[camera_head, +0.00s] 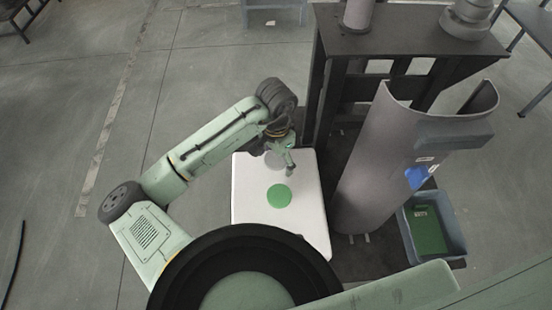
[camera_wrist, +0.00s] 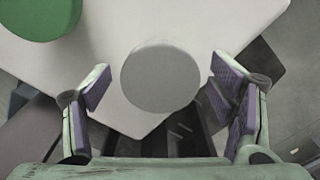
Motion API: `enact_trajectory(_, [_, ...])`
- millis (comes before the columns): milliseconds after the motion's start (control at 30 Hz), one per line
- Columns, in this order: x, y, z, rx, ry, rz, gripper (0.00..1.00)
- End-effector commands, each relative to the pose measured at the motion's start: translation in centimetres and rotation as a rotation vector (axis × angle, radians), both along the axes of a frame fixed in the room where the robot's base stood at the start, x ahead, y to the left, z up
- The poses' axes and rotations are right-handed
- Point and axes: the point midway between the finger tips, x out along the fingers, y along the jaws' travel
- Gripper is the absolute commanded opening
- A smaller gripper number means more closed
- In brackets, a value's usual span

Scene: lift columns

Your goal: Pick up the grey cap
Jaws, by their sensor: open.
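The grey cap (camera_wrist: 160,77) is a round, flat-topped disc near the edge of a white table (camera_wrist: 112,45). In the wrist view it lies between and just ahead of the open fingers of my gripper (camera_wrist: 158,95), with a gap on each side. In the head view my gripper (camera_head: 283,160) is above the far end of the white table (camera_head: 308,205), and the grey cap (camera_head: 271,158) is partly hidden behind it. A green disc (camera_head: 279,196) lies on the same table, nearer the middle; it also shows at the top left of the wrist view (camera_wrist: 40,15).
A dark stand (camera_head: 400,35) rises just behind the table with grey cylindrical parts on top. A tall curved grey panel (camera_head: 375,165) stands to the right. Open floor lies to the left.

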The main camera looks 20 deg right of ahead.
Motion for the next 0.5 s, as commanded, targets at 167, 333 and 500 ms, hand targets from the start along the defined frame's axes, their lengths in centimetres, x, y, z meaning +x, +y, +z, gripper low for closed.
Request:
enact_trajectory(167, [0.01, 0.00, -0.09, -0.001, 0.000, 0.000, 0.77])
enact_trajectory(333, [0.01, 0.00, -0.07, 0.000, 0.000, 0.000, 0.68])
enact_trajectory(500, [0.01, 0.00, -0.05, 0.000, 0.000, 0.000, 0.57])
